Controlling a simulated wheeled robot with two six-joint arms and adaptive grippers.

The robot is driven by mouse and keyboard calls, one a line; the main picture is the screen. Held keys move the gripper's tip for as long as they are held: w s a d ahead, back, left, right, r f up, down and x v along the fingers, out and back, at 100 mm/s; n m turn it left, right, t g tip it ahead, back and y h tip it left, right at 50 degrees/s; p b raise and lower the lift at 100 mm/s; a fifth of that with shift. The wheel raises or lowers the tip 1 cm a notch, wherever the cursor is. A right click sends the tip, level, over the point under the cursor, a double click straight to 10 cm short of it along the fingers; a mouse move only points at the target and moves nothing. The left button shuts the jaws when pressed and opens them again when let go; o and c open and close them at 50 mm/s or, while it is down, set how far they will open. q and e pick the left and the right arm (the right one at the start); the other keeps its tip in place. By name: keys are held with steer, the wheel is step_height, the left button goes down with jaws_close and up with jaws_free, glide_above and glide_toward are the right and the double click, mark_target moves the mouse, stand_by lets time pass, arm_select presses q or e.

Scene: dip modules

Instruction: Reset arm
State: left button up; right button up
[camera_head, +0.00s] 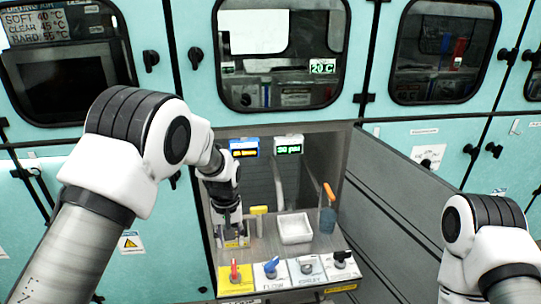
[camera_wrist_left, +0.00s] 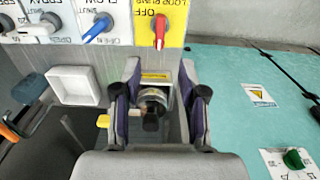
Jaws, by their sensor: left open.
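My left arm reaches from the left into the open bay in the head view. My left gripper (camera_head: 231,230) is low in the bay, on its left side, behind the row of valve handles. In the left wrist view my left gripper (camera_wrist_left: 158,105) is open, with one dark finger on each side of a round metallic fitting with a dark knob (camera_wrist_left: 152,108). I cannot tell whether the fingers touch it. My right arm shows only at the lower right of the head view; its gripper is out of view.
A panel with red (camera_head: 234,272), blue (camera_head: 271,267) and black handles stands at the bay's front. A white tray (camera_head: 294,228) and a blue container (camera_head: 327,220) with an orange-handled tool sit to the right. Teal cabinet walls (camera_head: 140,215) flank the bay.

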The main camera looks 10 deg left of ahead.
arm_select(q)
steer(key=s+a+f+g, duration=0.2)
steer(key=s+a+f, duration=0.1)
steer(key=s+f, duration=0.7)
steer(key=s+a+f+g, duration=0.2)
steer(key=s+f+g, duration=0.1)
steer(key=s+f, duration=0.8)
steer(key=s+a+m+t, duration=0.1)
steer(key=s+t, duration=0.1)
steer(key=s, duration=0.5)
steer(key=s+a+r+m+t, duration=0.1)
steer(key=s+m+t, duration=0.1)
steer(key=s, duration=0.5)
steer(key=shift+r+t, duration=0.2)
steer(key=shift+t, duration=0.3)
